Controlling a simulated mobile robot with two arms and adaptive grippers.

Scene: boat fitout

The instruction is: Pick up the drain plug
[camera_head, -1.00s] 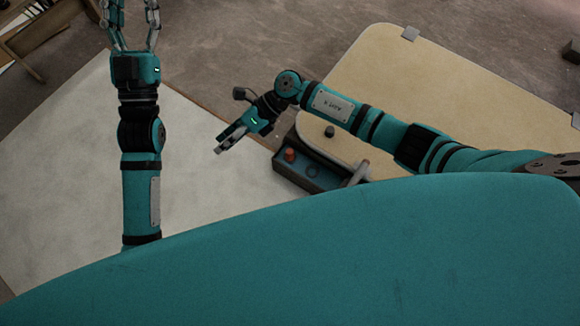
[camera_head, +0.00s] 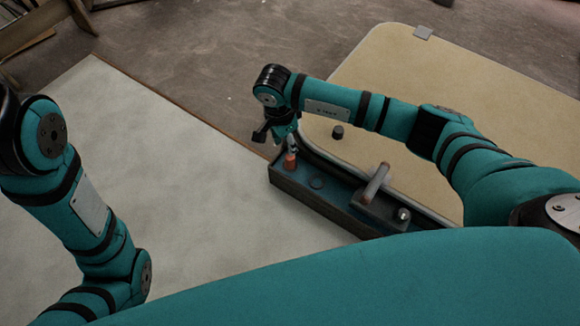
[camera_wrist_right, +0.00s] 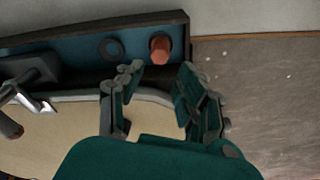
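A reddish-orange plug (camera_head: 290,161), which looks like the drain plug, stands upright at the left end of a dark tray (camera_head: 330,208). It also shows in the right wrist view (camera_wrist_right: 160,49), near the tray's end. My right gripper (camera_head: 290,147) is over that end of the tray, its fingers partly hidden and close to the plug in the head view. In the right wrist view the right gripper (camera_wrist_right: 158,80) is open and empty, with the plug beyond the gap between its fingertips. My left gripper's fingers are not visible.
The tray also holds a dark ring (camera_head: 316,183) and a grey handle-like part (camera_head: 377,182). A short black cylinder (camera_head: 337,131) stands on the tan board (camera_head: 450,75) behind. The pale panel (camera_head: 190,190) left of the tray is clear.

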